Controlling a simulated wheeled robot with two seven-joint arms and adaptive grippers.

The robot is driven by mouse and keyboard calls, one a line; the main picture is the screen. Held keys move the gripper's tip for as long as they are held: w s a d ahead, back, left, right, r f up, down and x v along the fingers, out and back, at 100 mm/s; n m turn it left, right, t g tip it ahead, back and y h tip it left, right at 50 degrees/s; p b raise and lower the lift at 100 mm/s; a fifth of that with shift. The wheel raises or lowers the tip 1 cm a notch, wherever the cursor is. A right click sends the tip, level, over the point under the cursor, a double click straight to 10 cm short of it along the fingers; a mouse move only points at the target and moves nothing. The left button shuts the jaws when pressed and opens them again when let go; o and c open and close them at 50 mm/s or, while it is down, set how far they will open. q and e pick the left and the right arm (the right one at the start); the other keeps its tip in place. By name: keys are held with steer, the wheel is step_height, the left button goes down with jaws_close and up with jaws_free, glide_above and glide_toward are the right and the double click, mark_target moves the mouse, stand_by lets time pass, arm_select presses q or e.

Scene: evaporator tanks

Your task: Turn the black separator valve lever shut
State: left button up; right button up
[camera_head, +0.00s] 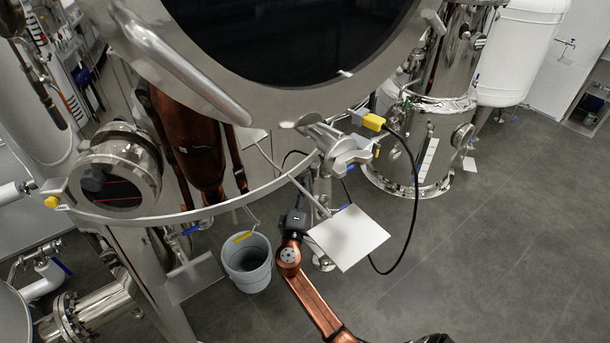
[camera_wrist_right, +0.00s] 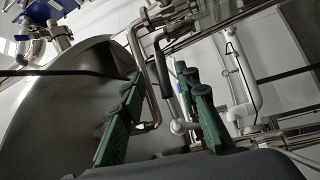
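In the wrist view a black bar-shaped handle (camera_wrist_right: 163,66) hangs from steel pipework, and it looks like the valve lever. My right gripper (camera_wrist_right: 162,82) is open, with its green-padded fingers on either side of the view. The handle and a bent steel pipe (camera_wrist_right: 138,62) show between the fingers. The handle looks farther away than the fingertips, but I cannot tell the exact gap. In the head view my right gripper (camera_head: 297,218) is below the big tank's rim at the end of my copper arm, its fingers mostly hidden. I cannot pick out the lever there. My left gripper is not in view.
The big steel tank (camera_head: 262,92) with a dark round window overhangs my right gripper. A grey bucket (camera_head: 247,263) stands to the left of it, and a white plate (camera_head: 348,237) is close on the right. A black cable (camera_head: 414,190) loops down. Floor is open at the right.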

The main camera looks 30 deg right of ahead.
mark_target(306, 174)
steer(key=x, duration=0.6)
steer(key=shift+w+d, duration=0.25)
steer(key=shift+c, duration=0.4)
jaws_close()
